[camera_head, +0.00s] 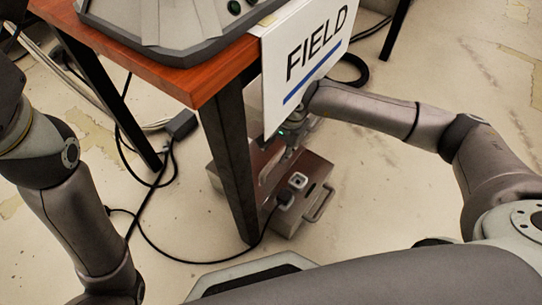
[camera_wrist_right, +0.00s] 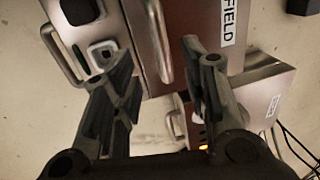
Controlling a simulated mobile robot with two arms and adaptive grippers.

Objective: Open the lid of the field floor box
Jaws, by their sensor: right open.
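The field floor box (camera_head: 318,172) is a metal box with a brownish top, on the floor under the table edge, partly hidden by a table leg and my right arm. In the right wrist view, the box (camera_wrist_right: 196,25) shows a white "FIELD" label, a bar handle (camera_wrist_right: 160,40) and a second handle (camera_wrist_right: 62,55) beside a socket with a plug (camera_wrist_right: 104,50). My right gripper (camera_wrist_right: 157,85) is open, its fingers below the first bar handle in the picture, with nothing visibly held. I cannot tell whether it touches the handle. My left gripper is out of view.
A wooden table (camera_head: 165,72) with a dark leg (camera_head: 232,165) and a hanging "FIELD" sign (camera_head: 312,50) stands close to my right gripper. Black cables (camera_head: 150,225) lie around the box. Another labelled metal box (camera_wrist_right: 258,98) shows in the right wrist view. The floor at right is clear.

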